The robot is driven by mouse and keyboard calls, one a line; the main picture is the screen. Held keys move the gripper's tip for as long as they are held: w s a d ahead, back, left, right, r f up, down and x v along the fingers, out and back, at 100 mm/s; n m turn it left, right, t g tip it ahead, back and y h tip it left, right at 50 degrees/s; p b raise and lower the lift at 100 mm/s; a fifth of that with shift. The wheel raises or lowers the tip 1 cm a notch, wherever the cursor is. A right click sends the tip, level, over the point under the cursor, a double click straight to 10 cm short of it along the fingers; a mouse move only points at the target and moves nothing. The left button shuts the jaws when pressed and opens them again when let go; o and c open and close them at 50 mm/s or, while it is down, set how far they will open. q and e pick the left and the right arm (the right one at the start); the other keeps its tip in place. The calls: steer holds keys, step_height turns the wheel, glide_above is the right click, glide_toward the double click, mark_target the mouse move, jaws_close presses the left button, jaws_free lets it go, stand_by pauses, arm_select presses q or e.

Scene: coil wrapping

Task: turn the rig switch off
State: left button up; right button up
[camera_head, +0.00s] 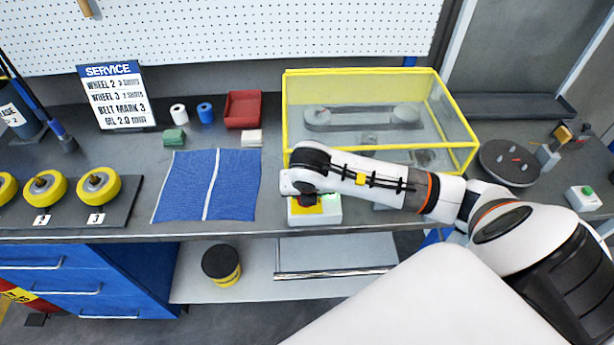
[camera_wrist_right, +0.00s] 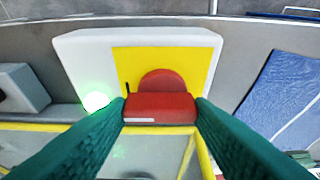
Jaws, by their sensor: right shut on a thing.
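The rig switch is a white box (camera_head: 330,217) with a yellow plate and a red knob, at the bench's front edge below the yellow-framed case. In the right wrist view the white box (camera_wrist_right: 80,60), yellow plate (camera_wrist_right: 130,62) and red knob (camera_wrist_right: 160,104) show close up. A lamp (camera_wrist_right: 96,101) beside the plate glows green. My right gripper (camera_wrist_right: 161,106) is shut on the red knob, its two green fingertips on either side. In the head view my wrist hides most of the knob and the fingers. My left gripper is in neither view.
The clear case (camera_head: 378,72) with a belt on two pulleys stands behind my right arm. A blue mat (camera_head: 185,190) lies left of the switch. Yellow wheels (camera_head: 98,186) stand farther left. A box with a green button (camera_head: 583,198) and a round dark tray (camera_head: 510,178) are at right.

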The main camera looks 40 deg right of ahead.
steer(key=shift+f+n+b, duration=0.15)
steer(key=shift+n+b, duration=0.25)
steer(key=shift+b, duration=0.4)
steer(key=shift+o, duration=0.2)
steer(key=n+y+b, duration=0.1)
steer(key=n+b, duration=0.2)
steer(key=b, duration=0.1)
steer(key=n+y+b, duration=0.1)
steer(key=n+b, duration=0.2)
steer(key=b, duration=0.2)
steer(key=n+y+b, duration=0.2)
steer(key=n+b, duration=0.2)
steer(key=shift+w+d+b, duration=0.15)
steer(key=shift+d+b, duration=0.2)
steer(key=shift+b, duration=0.05)
steer(key=n+y+b, duration=0.1)
steer(key=n+b, duration=0.1)
steer(key=n, duration=0.1)
steer(key=shift+w+n+b, duration=0.1)
steer(key=shift+n+b, duration=0.2)
steer(key=shift+c, duration=0.2)
steer(key=shift+r+n+g+y+b, duration=0.2)
steer(key=shift+n+g+y+b, duration=0.45)
steer(key=shift+n, duration=1.05)
steer(key=shift+d, duration=0.1)
steer(key=o, duration=1)
steer(key=shift+r, duration=0.1)
